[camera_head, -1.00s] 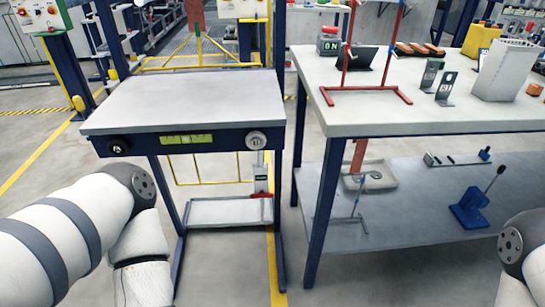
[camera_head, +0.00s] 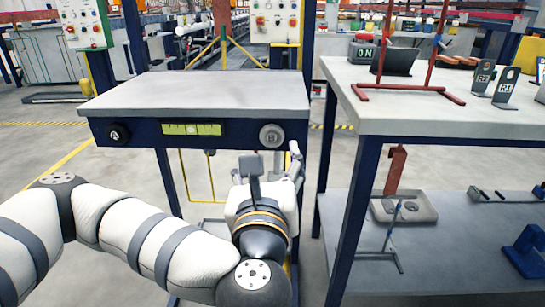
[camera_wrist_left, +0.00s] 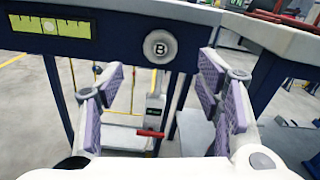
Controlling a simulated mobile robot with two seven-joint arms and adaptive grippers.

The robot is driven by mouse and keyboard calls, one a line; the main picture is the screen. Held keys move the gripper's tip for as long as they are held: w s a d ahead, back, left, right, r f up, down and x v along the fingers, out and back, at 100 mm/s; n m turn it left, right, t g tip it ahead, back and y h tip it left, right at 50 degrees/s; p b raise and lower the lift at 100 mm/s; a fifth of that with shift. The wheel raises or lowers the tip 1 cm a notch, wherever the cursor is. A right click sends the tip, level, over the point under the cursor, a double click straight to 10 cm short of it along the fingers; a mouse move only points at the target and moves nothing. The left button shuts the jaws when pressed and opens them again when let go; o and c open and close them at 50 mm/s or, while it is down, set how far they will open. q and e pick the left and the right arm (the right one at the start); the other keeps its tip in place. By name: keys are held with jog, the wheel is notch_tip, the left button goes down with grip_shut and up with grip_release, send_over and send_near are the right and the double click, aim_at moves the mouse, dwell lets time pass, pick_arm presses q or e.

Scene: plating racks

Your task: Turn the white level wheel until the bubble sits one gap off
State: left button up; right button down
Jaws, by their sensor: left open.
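The white level wheel (camera_head: 271,135), marked B, is on the right of the blue front rail of the grey-topped table. It also shows in the left wrist view (camera_wrist_left: 159,47). A yellow-green level vial (camera_head: 208,129) with dark tick marks is left of it. Its pale round bubble (camera_wrist_left: 48,26) shows in the left wrist view; the exact gap is hard to tell. My left gripper (camera_head: 273,168) is open and empty just below and in front of the wheel, apart from it. Its padded fingers (camera_wrist_left: 163,100) are spread either side below the wheel. My right gripper is not in view.
A black knob (camera_head: 119,134) marked A is at the rail's left end. The table top (camera_head: 200,94) is bare. A second table (camera_head: 385,115) with a red stand (camera_head: 411,89) and a lower shelf is at the right. Floor lies between the tables.

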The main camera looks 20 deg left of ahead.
aim_at(272, 139)
pick_arm(q)
jog(key=b+x, duration=0.3)
jog(key=x, duration=0.2)
jog(key=shift+w+a+f, duration=0.1)
jog(key=shift+w+f, duration=0.05)
jog(key=shift+w, duration=0.05)
jog(key=shift+w+a, duration=0.1)
jog(key=shift+w, duration=0.55)
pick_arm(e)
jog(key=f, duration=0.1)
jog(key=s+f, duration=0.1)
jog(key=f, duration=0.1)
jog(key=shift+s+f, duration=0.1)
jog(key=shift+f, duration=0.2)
pick_arm(q)
jog(key=shift+c, duration=0.5)
jog(key=c, duration=1.1)
